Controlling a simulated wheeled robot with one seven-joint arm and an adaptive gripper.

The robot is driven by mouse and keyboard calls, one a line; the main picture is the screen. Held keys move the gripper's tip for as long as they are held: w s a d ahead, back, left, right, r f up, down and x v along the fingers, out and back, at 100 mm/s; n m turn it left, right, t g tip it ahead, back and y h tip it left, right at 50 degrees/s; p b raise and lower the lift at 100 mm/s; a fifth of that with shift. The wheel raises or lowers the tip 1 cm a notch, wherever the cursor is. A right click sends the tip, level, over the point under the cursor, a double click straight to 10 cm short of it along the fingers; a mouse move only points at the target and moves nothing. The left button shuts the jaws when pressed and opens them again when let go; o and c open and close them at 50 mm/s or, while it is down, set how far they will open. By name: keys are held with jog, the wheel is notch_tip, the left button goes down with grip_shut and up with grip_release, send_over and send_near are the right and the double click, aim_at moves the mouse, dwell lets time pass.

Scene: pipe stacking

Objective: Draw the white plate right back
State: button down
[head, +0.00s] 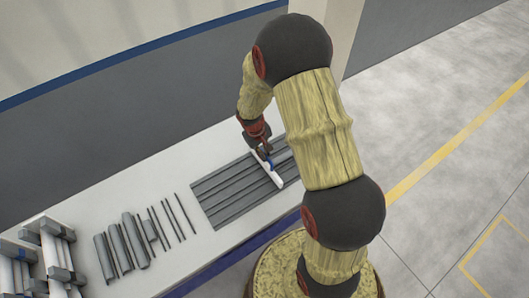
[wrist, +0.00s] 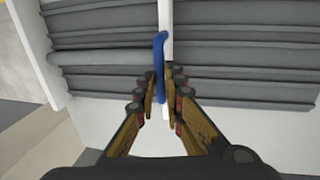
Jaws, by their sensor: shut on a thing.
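The white plate (head: 267,172) is a narrow white bar standing across the grey ribbed rack (head: 222,195) in the head view. In the wrist view the plate (wrist: 167,20) is seen edge-on as a thin strip, with grey pipes or ribs (wrist: 100,57) on both sides. A blue handle (wrist: 158,45) is on the plate's near end. My gripper (wrist: 164,88) is shut on the blue handle, one finger on each side. In the head view my gripper (head: 265,150) is at the plate's far end, and the arm hides part of the rack's right side.
Several loose grey pipes and thin rods (head: 130,240) lie on the white table (head: 110,205) left of the rack. Slotted holders with pipes (head: 45,250) stand at the far left. A wall runs behind the table. Open floor (head: 440,100) lies to the right.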

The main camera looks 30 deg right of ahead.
jog(key=s+a+b, duration=0.1)
jog(key=a+b, duration=0.1)
jog(key=a, duration=2.8)
jog(key=shift+a, duration=0.3)
jog(key=c, duration=2.1)
grip_release()
jog(key=shift+a, duration=0.2)
jog(key=shift+o, duration=1)
jog(key=shift+d, duration=0.1)
jog(key=shift+r, duration=0.15)
notch_tip(320, 180, up, 12)
jog(key=a, duration=0.2)
jog(key=shift+a+f, duration=0.15)
jog(key=shift+f, duration=0.1)
